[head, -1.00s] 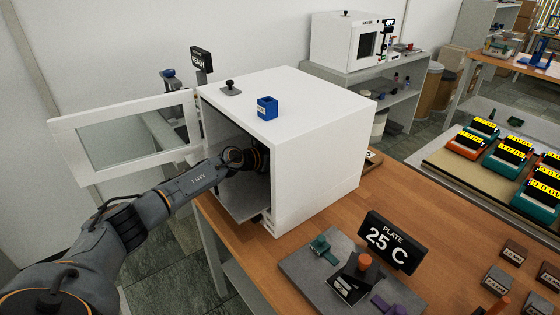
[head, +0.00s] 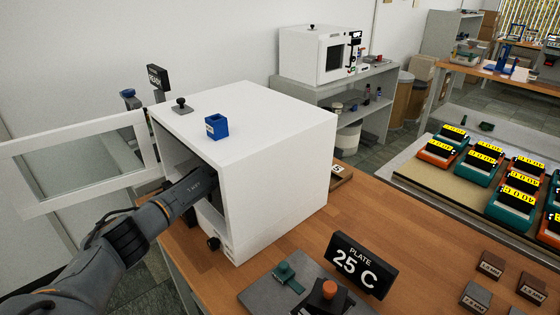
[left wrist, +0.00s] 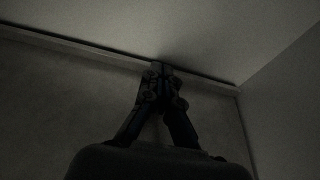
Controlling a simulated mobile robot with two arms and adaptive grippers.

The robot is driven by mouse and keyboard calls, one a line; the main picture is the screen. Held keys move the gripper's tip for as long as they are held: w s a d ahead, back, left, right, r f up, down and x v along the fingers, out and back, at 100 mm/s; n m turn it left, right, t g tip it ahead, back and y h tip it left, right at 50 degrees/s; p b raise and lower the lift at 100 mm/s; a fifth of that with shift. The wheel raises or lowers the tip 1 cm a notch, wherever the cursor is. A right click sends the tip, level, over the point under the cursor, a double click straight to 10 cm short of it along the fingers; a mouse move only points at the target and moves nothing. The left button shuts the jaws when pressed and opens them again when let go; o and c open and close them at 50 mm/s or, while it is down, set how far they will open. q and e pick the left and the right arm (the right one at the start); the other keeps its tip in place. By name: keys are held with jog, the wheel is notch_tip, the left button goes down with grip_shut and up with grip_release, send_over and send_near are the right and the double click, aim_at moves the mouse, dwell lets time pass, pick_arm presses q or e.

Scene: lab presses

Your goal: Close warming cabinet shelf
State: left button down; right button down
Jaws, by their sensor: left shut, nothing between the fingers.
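The white warming cabinet (head: 275,165) stands on the wooden bench with its framed glass door (head: 85,160) swung open to the left. My left arm reaches through the open front, and the gripper is hidden inside in the head view. In the left wrist view my left gripper (left wrist: 161,68) has its fingers together, empty, with the tips at a pale raised strip (left wrist: 80,47). A grey flat surface (left wrist: 60,105), seemingly the shelf, lies below the strip. Whether the fingertips touch the strip is unclear in the dim light. My right gripper is not in view.
A blue open box (head: 217,127) and a black-knobbed piece (head: 181,105) sit on the cabinet top. The 25 C plate sign (head: 361,265) and a grey plate (head: 262,294) are in front on the bench. Another white cabinet (head: 322,55) stands behind.

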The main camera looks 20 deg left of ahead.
pick_arm(q)
jog(key=shift+v, duration=3.75)
